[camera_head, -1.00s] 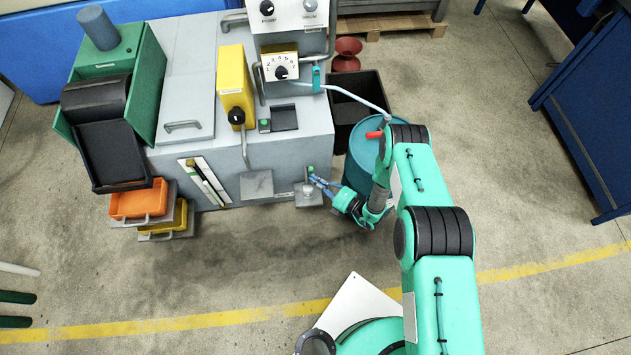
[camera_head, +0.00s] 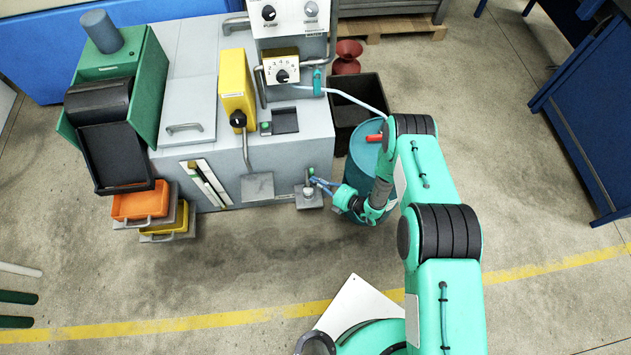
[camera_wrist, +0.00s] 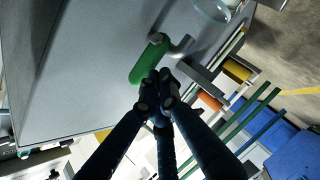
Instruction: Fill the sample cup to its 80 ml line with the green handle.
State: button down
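The green handle (camera_head: 311,171) is on the front of the grey machine, low at its right corner. In the wrist view the green handle (camera_wrist: 150,58) lies slanted on a grey pipe fitting. The sample cup (camera_head: 308,191) is a small pale shape on the little grey shelf below the handle. In the wrist view a clear round rim, seemingly the cup (camera_wrist: 212,9), is cut by the top edge. My gripper (camera_head: 317,182) is just right of the handle. In the wrist view my gripper (camera_wrist: 159,88) has its fingertips together at the handle's lower end; contact is unclear.
A blue drum (camera_head: 361,160) stands close behind and beside my gripper. A black bin (camera_head: 352,100) is behind it. A flat grey plate (camera_head: 257,187) juts from the machine (camera_head: 290,150) left of the cup. Orange and yellow trays (camera_head: 141,203) are further left.

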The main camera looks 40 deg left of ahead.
jog(key=s+d+p, duration=0.2)
jog(key=d, duration=1)
jog(key=shift+s+d, duration=0.35)
jog(key=shift+s, duration=0.05)
jog(key=shift+r, duration=0.15)
